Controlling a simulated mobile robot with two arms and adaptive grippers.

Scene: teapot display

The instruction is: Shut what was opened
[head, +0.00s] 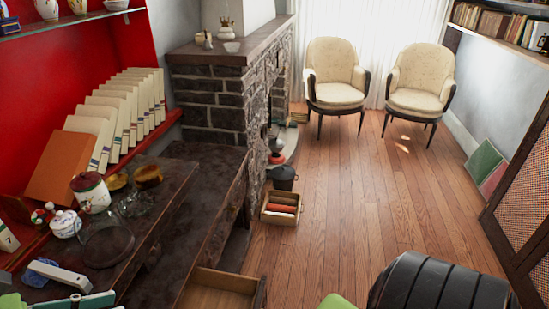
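A wooden drawer (215,290) stands pulled out at the bottom of the picture. Its light wood inside shows from above and its dark front (260,293) faces right; the part I see looks empty. It sits low beside the long dark wooden cabinet (190,195), and its near end is cut off by the picture edge. I cannot make out either of my grippers in the head view. Nothing recognisable as a gripper touches the drawer.
A dark ridged form (435,287) and a green edge (336,301) fill the bottom right. Teapots, including a white one (66,224), and a glass dome (106,244) crowd the left top. A small wooden box (281,208) stands on the floor; the middle floor is clear.

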